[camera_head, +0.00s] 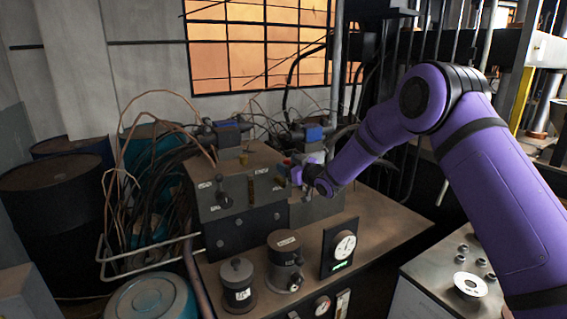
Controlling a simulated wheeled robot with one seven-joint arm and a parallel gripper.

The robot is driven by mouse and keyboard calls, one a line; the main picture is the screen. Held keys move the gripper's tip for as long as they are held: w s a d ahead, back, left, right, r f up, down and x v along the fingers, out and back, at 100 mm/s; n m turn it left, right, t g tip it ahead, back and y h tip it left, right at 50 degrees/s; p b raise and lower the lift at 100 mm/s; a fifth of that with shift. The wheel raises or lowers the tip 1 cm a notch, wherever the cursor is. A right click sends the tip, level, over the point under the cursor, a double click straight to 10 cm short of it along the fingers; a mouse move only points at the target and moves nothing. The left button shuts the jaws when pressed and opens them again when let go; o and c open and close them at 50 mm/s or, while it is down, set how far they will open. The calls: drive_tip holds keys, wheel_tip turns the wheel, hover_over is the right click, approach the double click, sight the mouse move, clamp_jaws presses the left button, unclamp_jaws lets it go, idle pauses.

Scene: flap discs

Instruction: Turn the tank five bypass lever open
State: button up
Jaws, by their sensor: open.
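A grey control box (238,207) stands on the bench, with small pale labels too small to read. On its front face are a dark lever-like handle (222,192) at the left and a slim upright part (251,191) in the middle. I cannot tell which of these, if any, is the tank five bypass lever. My gripper (298,174) is at the right end of the box's front, close to small red and blue parts there. It is open, but its fingers are small and partly hidden, so I cannot tell whether anything lies between them.
Two dark capped cylinders (237,285) (286,262) and a gauge (344,245) stand on the brown bench (385,228) before the box. Cables and a pipe rail (150,255) crowd the left, beside dark drums (55,215). A grey cabinet (440,270) stands front right.

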drive_tip(key=shift+x, duration=1.4)
clamp_jaws()
